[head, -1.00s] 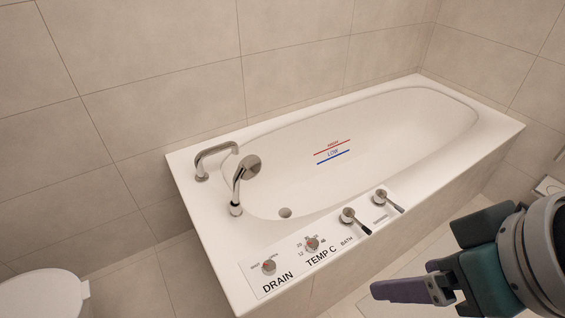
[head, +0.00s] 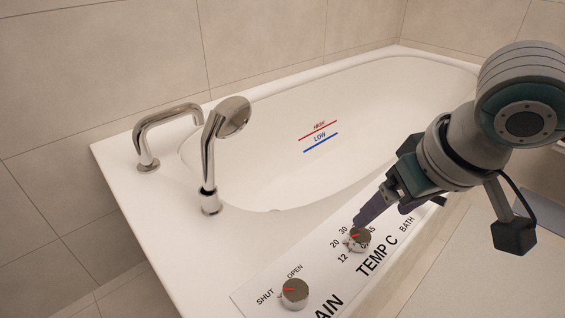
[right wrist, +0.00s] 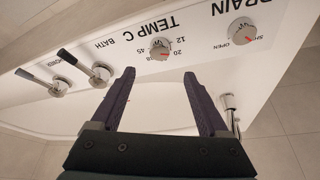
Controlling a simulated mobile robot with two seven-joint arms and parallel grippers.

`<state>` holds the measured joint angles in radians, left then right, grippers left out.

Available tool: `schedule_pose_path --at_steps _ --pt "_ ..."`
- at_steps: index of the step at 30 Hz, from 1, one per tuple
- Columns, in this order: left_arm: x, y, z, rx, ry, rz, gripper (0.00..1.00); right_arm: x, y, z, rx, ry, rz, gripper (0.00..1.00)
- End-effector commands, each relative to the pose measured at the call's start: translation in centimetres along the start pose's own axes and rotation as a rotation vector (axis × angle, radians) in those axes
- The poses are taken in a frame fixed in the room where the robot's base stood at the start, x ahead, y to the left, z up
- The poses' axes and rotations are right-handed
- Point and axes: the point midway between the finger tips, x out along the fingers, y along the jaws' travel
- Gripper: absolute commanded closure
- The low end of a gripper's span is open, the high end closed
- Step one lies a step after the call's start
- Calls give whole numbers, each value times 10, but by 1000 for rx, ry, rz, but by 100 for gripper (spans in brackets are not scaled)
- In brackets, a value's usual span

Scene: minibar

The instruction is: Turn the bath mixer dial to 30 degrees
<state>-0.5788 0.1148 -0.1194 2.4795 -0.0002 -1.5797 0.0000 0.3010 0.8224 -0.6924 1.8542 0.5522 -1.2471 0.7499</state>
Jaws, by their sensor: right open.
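The TEMP C dial (head: 359,238) is a small round silver knob with a red mark, on the white panel at the bath's front rim. Its printed scale includes 12, 20 and 30. In the right wrist view the dial (right wrist: 160,48) sits ahead of and between the fingertips, and its red mark seems to lie near the 20. My right gripper (head: 384,214) is open, with purple fingers just above and beside the dial. The wrist view shows nothing between its fingers (right wrist: 160,78). Contact with the dial cannot be told. My left gripper is out of view.
The drain knob (head: 295,293) stands left of the dial. Two lever handles, bath (right wrist: 99,73) and shower (right wrist: 58,87), stand on the dial's other side. A hand shower (head: 210,160) and a curved spout (head: 150,140) rise from the rim. The bath basin (head: 270,165) is empty.

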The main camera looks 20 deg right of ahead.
Motion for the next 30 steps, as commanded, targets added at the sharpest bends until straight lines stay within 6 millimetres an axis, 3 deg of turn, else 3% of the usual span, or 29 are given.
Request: schedule_pose_path --at_steps 15,21,29,30 --pt "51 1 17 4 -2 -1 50 86 0 2 0 1 1 22" --pt "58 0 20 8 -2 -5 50 98 0 0 -1 1 0 22" --pt "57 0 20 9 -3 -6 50 97 0 0 -2 1 0 22" --pt "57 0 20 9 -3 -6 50 97 0 0 -1 1 0 26"
